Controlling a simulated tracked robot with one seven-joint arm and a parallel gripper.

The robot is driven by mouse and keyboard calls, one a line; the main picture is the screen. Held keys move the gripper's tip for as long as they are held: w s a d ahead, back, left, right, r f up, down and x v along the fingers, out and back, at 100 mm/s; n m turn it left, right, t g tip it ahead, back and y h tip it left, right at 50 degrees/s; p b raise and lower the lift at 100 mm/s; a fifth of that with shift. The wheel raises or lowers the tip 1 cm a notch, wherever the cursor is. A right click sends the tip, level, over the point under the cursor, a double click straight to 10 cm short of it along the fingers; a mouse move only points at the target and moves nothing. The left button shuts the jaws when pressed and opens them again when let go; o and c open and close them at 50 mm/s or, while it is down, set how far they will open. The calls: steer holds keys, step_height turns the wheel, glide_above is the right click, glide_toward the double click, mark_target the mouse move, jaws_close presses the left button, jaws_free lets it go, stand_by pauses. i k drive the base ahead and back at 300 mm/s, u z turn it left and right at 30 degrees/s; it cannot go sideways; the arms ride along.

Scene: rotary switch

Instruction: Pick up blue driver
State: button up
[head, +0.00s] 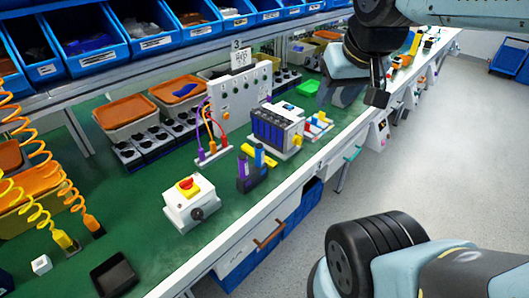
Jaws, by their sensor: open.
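A dark holder (252,181) stands on the green bench near its front edge. Two blue-purple upright handles show in it, a left one (242,166) and a right one (260,157); I cannot tell for sure which is the blue driver. Their lower parts are hidden in the holder. Yellow parts show just behind them. My gripper (377,97) is at the upper right, above the bench's front edge, well away from the holder and to its right. It is open, and nothing shows in it.
A white switch box (188,203) with a red and yellow knob stands left of the holder. A battery-like block (276,131) and a grey panel with cables (240,98) stand behind it. Orange coiled hoses (85,218) hang at left. The floor (440,150) is clear at right.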

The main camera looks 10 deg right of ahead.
mark_target(259, 149)
steer(key=u, duration=1.3)
steer(key=i, duration=0.1)
steer(key=z, duration=2.65)
steer(key=k, duration=1)
steer(key=u, duration=0.15)
steer(key=i, duration=0.5)
steer(key=u, duration=0.1)
